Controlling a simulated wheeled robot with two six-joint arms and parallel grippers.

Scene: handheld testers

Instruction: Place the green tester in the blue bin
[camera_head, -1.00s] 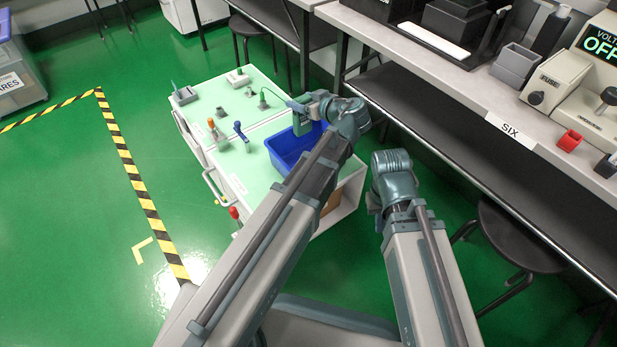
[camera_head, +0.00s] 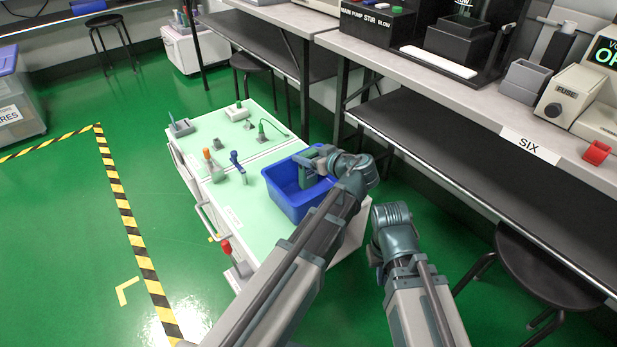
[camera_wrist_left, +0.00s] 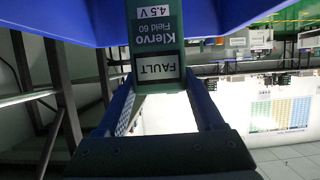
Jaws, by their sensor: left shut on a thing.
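The green tester (camera_wrist_left: 157,22) is between the fingers of my left gripper (camera_wrist_left: 157,85); its labels read Klervo Field 60, 4.5 V and FAULT. In the head view my left gripper (camera_head: 318,160) is shut on the tester (camera_head: 306,179), over the blue bin (camera_head: 295,207). The tester's lower part appears within the bin's opening; I cannot tell whether it touches the floor of the bin. The bin stands on a pale green cart top and its blue wall (camera_wrist_left: 60,22) fills the top of the left wrist view. My right arm hangs to the right; its gripper is hidden.
The cart top (camera_head: 255,232) also bears an orange-topped item (camera_head: 208,160), a blue-handled item (camera_head: 236,162) and a green item with a cord (camera_head: 262,133). A bench (camera_head: 480,105) runs along the right, with a black stool (camera_head: 545,262) below.

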